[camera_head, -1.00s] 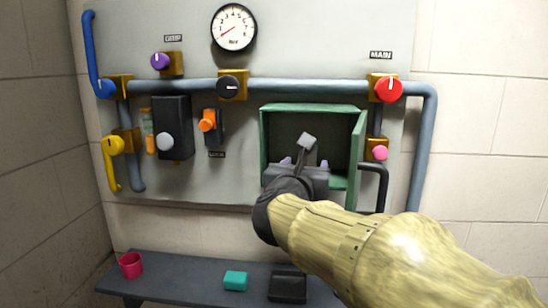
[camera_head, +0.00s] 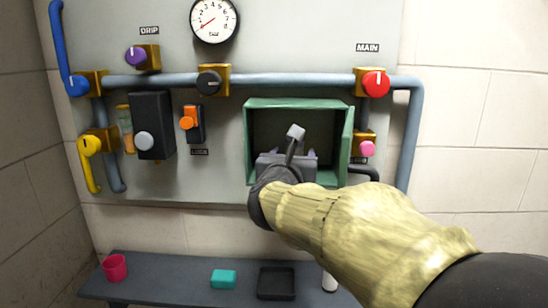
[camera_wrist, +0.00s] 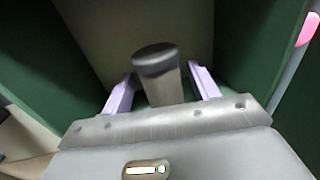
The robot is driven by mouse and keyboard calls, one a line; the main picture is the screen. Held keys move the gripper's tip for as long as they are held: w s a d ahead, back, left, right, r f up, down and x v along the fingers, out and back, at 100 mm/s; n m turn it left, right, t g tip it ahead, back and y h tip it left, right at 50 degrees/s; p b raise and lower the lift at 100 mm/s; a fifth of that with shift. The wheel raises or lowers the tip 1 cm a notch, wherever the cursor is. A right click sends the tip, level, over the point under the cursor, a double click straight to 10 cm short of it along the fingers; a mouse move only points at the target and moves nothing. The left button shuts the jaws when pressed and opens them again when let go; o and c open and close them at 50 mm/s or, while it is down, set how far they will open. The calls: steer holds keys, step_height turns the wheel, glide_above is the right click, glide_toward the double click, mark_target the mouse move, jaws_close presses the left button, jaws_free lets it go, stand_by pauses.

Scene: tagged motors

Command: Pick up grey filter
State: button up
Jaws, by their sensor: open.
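The grey filter (camera_wrist: 158,72) is a short upright cylinder with a dark grey cap and a paler body, inside the open green box (camera_head: 248,145). In the wrist view it stands between the two pale purple fingers of my gripper (camera_wrist: 161,76), with a visible gap on each side. The gripper is open and not closed on it. The lower part of the filter is hidden by the gripper body.
The box's green door (camera_head: 347,145) stands open on the right, close to my gripper. A pink knob (camera_head: 367,148) and a red knob (camera_head: 375,84) lie right of it. A shelf (camera_head: 180,275) below holds a red cup (camera_head: 115,268), a teal block (camera_head: 223,279) and a black tray (camera_head: 276,283).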

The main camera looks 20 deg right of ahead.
steer(key=shift+s+d+r, duration=0.1)
steer(key=shift+s, duration=0.2)
steer(key=shift+w, duration=0.15)
steer(key=c, duration=1.1)
steer(key=shift+o, duration=0.2)
